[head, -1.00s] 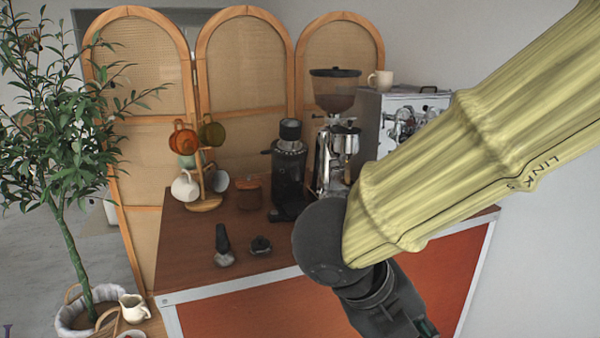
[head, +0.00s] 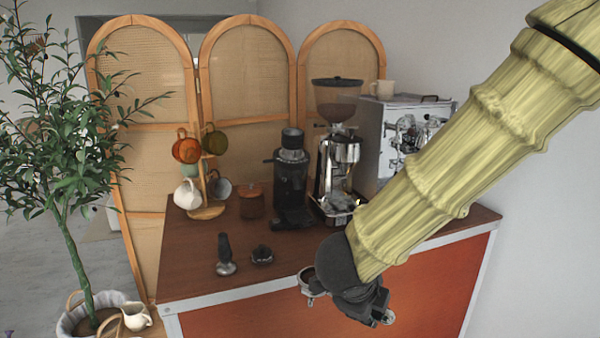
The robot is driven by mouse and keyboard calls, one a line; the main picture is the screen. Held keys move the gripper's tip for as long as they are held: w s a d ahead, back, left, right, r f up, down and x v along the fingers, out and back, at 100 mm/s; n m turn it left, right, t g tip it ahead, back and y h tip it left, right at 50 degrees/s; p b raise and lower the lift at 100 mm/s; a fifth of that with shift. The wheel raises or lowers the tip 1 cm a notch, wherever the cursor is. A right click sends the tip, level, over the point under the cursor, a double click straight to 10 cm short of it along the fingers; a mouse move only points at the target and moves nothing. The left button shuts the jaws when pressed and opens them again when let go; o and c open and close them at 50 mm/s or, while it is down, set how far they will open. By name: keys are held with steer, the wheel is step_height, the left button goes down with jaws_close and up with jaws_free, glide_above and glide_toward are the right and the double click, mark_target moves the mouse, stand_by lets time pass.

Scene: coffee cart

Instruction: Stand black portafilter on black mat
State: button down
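My gripper (head: 368,304) hangs in front of the counter's front edge, at the lower end of my yellow arm. A round metal portafilter head with a dark inside, taken as the black portafilter (head: 309,284), sticks out to the left of my wrist. It is off the counter, in front of its edge, and appears held by my gripper. Its handle and the fingers' grip on it are hidden behind the wrist. I cannot make out a black mat; part of the counter's right side is hidden behind my arm.
On the wooden counter (head: 190,270) stand a black-handled tamper (head: 225,255), a small dark round tool (head: 262,255), a black grinder (head: 290,185), a silver grinder (head: 337,160) and a mug tree (head: 206,212). The espresso machine (head: 400,130) is partly behind my arm.

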steer(key=w+f+n+t+y, duration=0.1)
steer(key=w+f+n+y, duration=0.4)
steer(key=w+f+n, duration=0.4)
steer(key=s+d+f+n+g+y+p, duration=0.1)
steer(key=s+d+f+n+g+y, duration=0.1)
steer(key=f+n, duration=0.5)
steer(key=s+d+f+n+g+y+p, duration=0.1)
steer(key=s+d+f+n+g+y, duration=0.1)
steer(key=f+n, duration=0.6)
step_height(320, 180, down, 2)
steer(key=shift+s+d+f+n+g+y, duration=0.25)
steer(key=shift+s+g+y, duration=0.35)
steer(key=shift+s+g, duration=0.55)
